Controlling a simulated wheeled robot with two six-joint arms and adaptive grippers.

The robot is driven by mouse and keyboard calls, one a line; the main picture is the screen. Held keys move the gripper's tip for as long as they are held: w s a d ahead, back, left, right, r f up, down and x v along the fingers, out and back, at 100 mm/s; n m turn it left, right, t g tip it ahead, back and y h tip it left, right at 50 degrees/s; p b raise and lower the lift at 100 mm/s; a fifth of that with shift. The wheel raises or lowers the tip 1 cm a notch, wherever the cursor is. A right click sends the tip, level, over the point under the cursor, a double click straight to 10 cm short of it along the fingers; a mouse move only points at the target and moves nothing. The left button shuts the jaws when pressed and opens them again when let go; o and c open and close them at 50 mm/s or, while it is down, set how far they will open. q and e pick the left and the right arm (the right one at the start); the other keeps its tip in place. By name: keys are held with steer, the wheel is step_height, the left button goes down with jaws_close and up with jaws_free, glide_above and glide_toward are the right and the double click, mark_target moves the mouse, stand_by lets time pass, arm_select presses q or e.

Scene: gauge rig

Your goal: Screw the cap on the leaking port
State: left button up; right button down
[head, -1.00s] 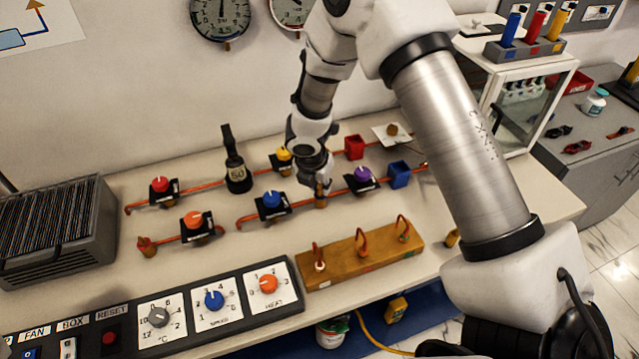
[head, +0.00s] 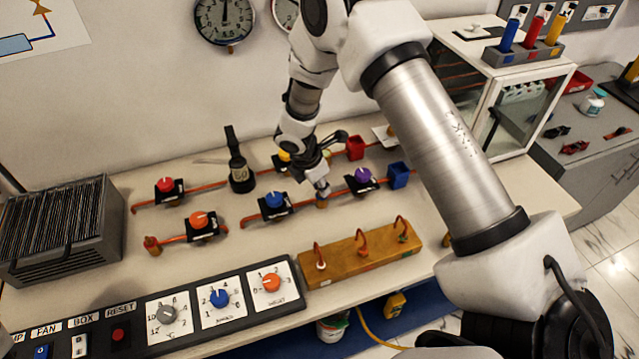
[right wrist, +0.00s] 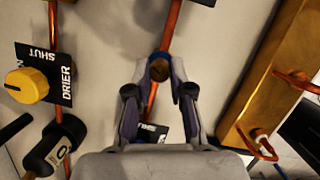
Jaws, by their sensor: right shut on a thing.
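My right gripper (head: 321,188) points down over the front copper pipe, between the blue valve (head: 274,201) and the purple valve (head: 362,180). It is shut on a round brass-brown cap (right wrist: 159,70), which shows between the fingertips in the right wrist view. In the head view, a brass fitting (head: 322,202) shows just below the fingertips, on the pipe line. The cap is on or right above this port; I cannot tell how far it is seated. My left gripper is not in view.
The yellow valve (right wrist: 30,84) is close to my right gripper in the right wrist view.

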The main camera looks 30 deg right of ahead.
steer(key=m+g+p, duration=0.1)
steer(key=m, duration=0.2)
steer(key=shift+s, duration=0.1)
steer(key=shift+s+f+m+g, duration=0.15)
steer(key=shift+m+g, duration=0.15)
steer(key=shift+m, duration=0.5)
